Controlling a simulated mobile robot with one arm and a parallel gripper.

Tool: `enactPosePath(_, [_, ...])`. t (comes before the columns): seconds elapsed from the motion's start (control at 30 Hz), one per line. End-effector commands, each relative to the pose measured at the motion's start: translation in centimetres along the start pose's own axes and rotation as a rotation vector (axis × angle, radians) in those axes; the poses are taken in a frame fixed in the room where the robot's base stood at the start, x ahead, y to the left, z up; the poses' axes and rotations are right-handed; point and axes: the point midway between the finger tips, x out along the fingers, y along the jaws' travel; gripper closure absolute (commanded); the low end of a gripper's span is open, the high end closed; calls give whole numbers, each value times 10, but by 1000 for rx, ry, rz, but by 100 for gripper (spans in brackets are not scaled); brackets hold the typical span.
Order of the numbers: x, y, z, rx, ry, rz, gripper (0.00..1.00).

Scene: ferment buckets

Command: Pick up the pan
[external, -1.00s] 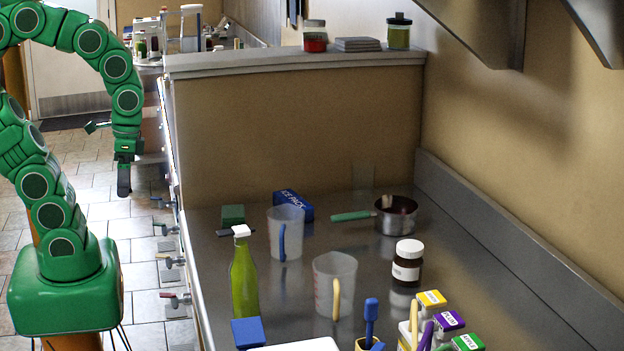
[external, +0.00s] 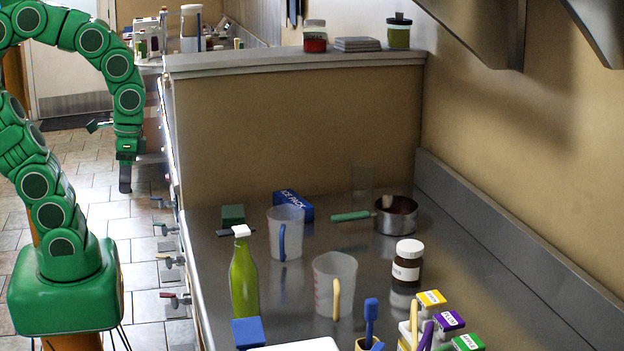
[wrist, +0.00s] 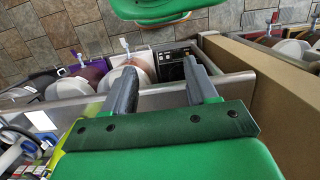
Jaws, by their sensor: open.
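The pan (external: 395,217) is a small steel pot with a green handle (external: 350,216) pointing left. It stands on the steel counter near the back right in the external view, with dark contents and a light brown piece in it. My gripper (external: 125,182) hangs pointing down, left of the counter edge and well apart from the pan. In the wrist view my gripper (wrist: 155,82) has its two dark fingers spread, with nothing held between them. The pan is not visible in the wrist view.
Left of the pan stand an ice pack box (external: 292,204), a jug with a blue handle (external: 286,232) and a green bottle (external: 243,280). A clear jug (external: 335,285) and a dark jar (external: 407,264) stand nearer. A partition (external: 300,130) rises behind.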

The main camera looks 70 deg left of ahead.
Motion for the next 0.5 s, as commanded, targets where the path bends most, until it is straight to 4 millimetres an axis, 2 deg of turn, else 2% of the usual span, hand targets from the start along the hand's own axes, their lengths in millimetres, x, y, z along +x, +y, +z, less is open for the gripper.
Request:
enactPosePath(0.17, [-14,0,-28,-3,9,0,43])
enactPosePath(0.5, [-45,1,-106,-9,26,-1,43])
